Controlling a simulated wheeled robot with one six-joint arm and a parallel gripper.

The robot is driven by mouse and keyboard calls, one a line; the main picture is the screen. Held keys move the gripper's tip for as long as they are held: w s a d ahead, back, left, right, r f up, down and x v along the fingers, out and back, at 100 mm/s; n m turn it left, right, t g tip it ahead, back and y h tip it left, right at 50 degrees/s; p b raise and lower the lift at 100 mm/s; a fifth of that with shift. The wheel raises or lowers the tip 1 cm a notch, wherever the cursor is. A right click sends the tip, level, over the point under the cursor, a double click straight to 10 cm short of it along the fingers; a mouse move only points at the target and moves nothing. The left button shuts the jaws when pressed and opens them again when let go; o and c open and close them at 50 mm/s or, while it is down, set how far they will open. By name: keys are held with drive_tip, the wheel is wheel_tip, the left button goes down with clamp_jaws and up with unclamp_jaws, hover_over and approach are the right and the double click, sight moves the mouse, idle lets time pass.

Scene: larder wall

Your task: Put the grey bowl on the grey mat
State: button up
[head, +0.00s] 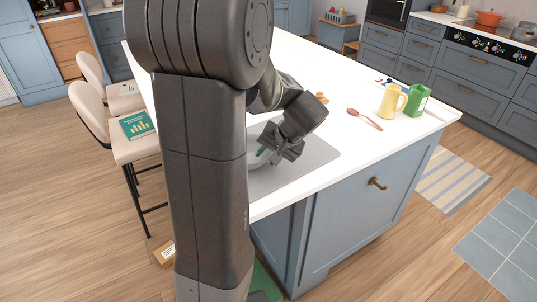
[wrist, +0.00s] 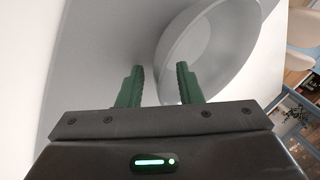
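The grey bowl (wrist: 225,50) is at the upper right of the wrist view, with its hollow inside in sight. The grey mat (wrist: 105,45) lies under it in that view; in the head view the mat (head: 312,158) is on the white island top. There the bowl (head: 254,162) shows only in part, behind my arm, at the mat's left side. My gripper (wrist: 160,84) is open, its green fingers apart. The bowl's near wall lies by the gap, and the right finger overlaps the bowl in the picture. I cannot tell whether they touch. In the head view my gripper (head: 274,150) is low over the mat.
Chairs (head: 128,143) stand at the left, one with a green book (head: 137,125). My arm hides the island's left part.

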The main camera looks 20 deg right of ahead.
drive_tip(key=shift+r, duration=0.2)
drive_tip(key=v, duration=1.2)
